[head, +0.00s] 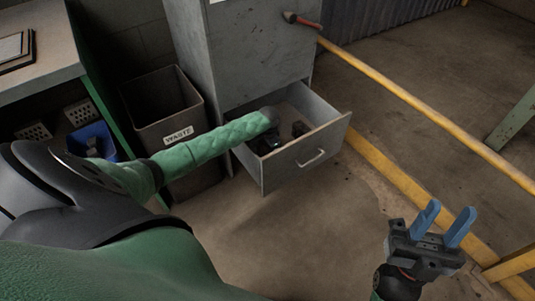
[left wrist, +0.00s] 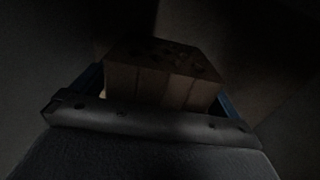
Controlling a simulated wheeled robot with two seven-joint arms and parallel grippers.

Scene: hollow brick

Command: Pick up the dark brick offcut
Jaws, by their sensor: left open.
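The dark brick offcut (left wrist: 165,72) fills the middle of the left wrist view, brown, dimly lit, with dark holes in its top. A small dark lump in the drawer in the head view (head: 300,128) may be the same piece. My left gripper (left wrist: 155,88) is open, with blue finger edges showing on both sides of the brick; contact cannot be told. In the head view my left arm reaches into the open drawer (head: 310,152), and its gripper is mostly hidden in shadow. My right gripper (head: 449,214) is open and empty, over the floor at the right.
The drawer belongs to a grey cabinet (head: 245,55) with a red-ended handle tool (head: 300,19) near its top. A waste bin (head: 165,108) stands left of it. A bench (head: 45,55) holds pale holed blocks (head: 36,132) below. Yellow rails (head: 420,112) run along the right.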

